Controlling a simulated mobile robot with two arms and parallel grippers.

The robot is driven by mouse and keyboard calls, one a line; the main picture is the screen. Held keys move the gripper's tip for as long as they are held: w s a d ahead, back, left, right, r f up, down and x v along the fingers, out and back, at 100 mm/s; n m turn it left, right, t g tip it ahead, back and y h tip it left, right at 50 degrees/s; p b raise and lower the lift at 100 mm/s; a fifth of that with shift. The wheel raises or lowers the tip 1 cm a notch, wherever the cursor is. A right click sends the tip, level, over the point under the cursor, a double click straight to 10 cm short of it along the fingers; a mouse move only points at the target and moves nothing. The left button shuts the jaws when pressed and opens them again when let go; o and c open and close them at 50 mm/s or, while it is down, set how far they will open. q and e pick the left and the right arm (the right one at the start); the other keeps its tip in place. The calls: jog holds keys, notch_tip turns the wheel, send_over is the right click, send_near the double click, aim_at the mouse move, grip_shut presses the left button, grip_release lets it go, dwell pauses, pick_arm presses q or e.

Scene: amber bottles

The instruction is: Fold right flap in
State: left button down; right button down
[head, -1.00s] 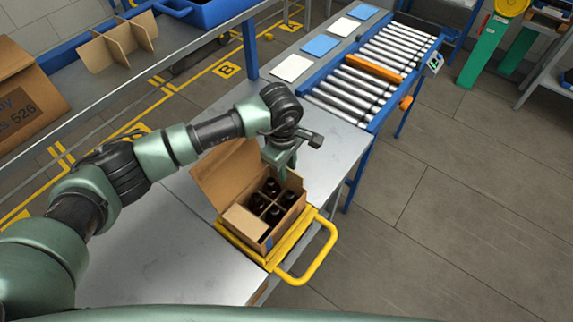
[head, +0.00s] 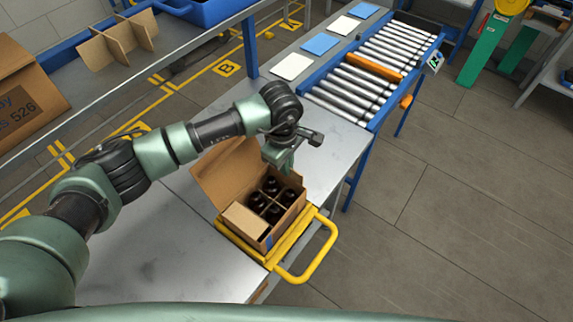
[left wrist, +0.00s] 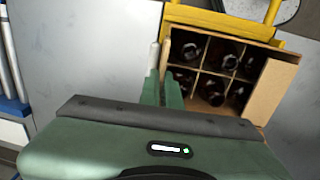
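The open cardboard box (head: 284,222) holds dark bottles (head: 271,186) in a cardboard divider. A large flap (head: 222,172) stands up on its left side. A smaller flap (head: 244,221) at the near end lies inward, roughly level; it also shows in the left wrist view (left wrist: 273,92). My left gripper (head: 281,166) points down at the box's far end. The flap at the far end is not clearly visible. My right gripper is not in view.
The box sits on a yellow tray (head: 285,247) with a looped handle, at the metal table's (head: 160,245) right edge. A roller conveyor (head: 355,85) lies beyond. Another carton (head: 25,95) and a loose divider (head: 118,43) are on the left shelf. The table left of the box is clear.

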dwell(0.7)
pick_arm(q)
jog(key=shift+f+b, duration=0.15)
jog(key=shift+b, duration=0.5)
jog(key=t+h+b, duration=0.1)
jog(key=b, duration=0.5)
jog(key=s+a+f+t+h+b, duration=0.1)
jog(key=t+b, duration=0.1)
jog(key=b, duration=0.4)
jog(key=s+t+h+b, duration=0.1)
jog(key=t+b, duration=0.1)
jog(key=b, duration=0.4)
jog(key=shift+a+f+h, duration=0.15)
jog(key=shift+h, duration=0.15)
jog(key=shift+s+r+t+b, duration=0.1)
jog(key=shift+r+t+b, duration=0.3)
jog(key=shift+b, duration=0.7)
jog(key=shift+f, duration=0.15)
